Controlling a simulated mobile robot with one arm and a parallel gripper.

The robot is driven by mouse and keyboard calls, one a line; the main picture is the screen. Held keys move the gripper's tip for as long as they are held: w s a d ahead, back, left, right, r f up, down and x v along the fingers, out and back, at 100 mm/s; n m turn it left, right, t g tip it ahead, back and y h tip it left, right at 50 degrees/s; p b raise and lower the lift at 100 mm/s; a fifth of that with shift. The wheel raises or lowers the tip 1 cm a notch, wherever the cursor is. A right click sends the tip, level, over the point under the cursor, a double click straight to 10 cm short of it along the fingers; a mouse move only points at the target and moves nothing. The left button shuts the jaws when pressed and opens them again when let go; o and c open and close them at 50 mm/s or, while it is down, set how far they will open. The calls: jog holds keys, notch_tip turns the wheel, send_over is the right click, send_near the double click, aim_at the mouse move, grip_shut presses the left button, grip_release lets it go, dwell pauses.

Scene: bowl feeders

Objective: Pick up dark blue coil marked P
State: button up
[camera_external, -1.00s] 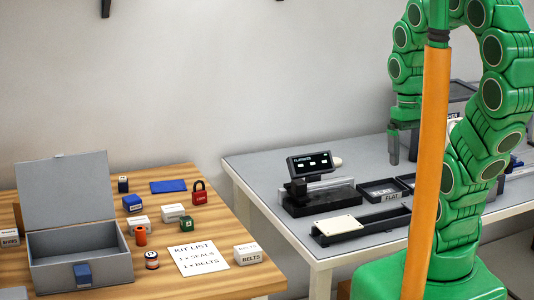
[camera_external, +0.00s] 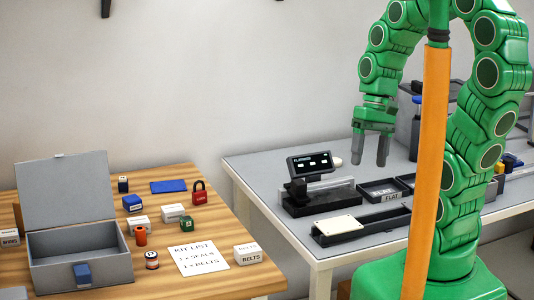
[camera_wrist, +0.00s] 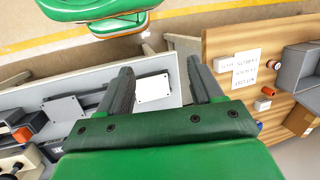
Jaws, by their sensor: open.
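A small dark blue piece with a pale label (camera_external: 123,185) stands at the back of the wooden table in the external view. It could be the dark blue coil, but no letter P is legible on it. A round banded piece with a white top (camera_external: 152,260) stands nearer the front; its mark is too small to read. My gripper (camera_external: 370,161) hangs open and empty above the grey table, well right of both. In the wrist view, the open fingers of my gripper (camera_wrist: 160,85) have nothing between them.
The wooden table also holds an open grey box (camera_external: 80,270), a blue block (camera_external: 132,203), a red padlock (camera_external: 199,193), an orange spool (camera_external: 140,235) and a kit list (camera_external: 205,258). A display (camera_external: 310,164) and black trays (camera_external: 380,189) stand on the grey table.

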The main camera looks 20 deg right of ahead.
jog(key=w+a+f+m+g+y, duration=0.1)
jog(key=w+a+m+y, duration=0.15)
jog(key=a, duration=0.75)
jog(key=w+a+f+m+g+y, duration=0.1)
jog(key=w+a+y, duration=0.25)
jog(key=a, duration=0.65)
jog(key=w+a+f+m+g+y, duration=0.15)
jog(key=w+a, duration=0.25)
jog(key=a, duration=0.6)
jog(key=w+a+f+m+y, duration=0.3)
jog(key=w+a+f+m, duration=0.15)
jog(key=a+f, duration=0.2)
jog(key=m+t, duration=0.3)
jog(key=m, duration=0.3)
send_near(151, 262)
jog(key=shift+w+a+f, duration=0.1)
jog(key=shift+a+f, duration=0.35)
jog(key=shift+a, duration=0.35)
jog(key=shift+a+f+m, duration=0.15)
jog(key=shift+f+m, duration=0.1)
jog(key=shift+f, duration=0.1)
jog(key=shift+w+x, duration=0.2)
jog(key=shift+x, duration=0.85)
jog(key=shift+w+x, duration=0.2)
jog(key=shift+x, duration=2.6)
jog(key=shift+f, duration=0.1)
jog(key=shift+c, duration=0.2)
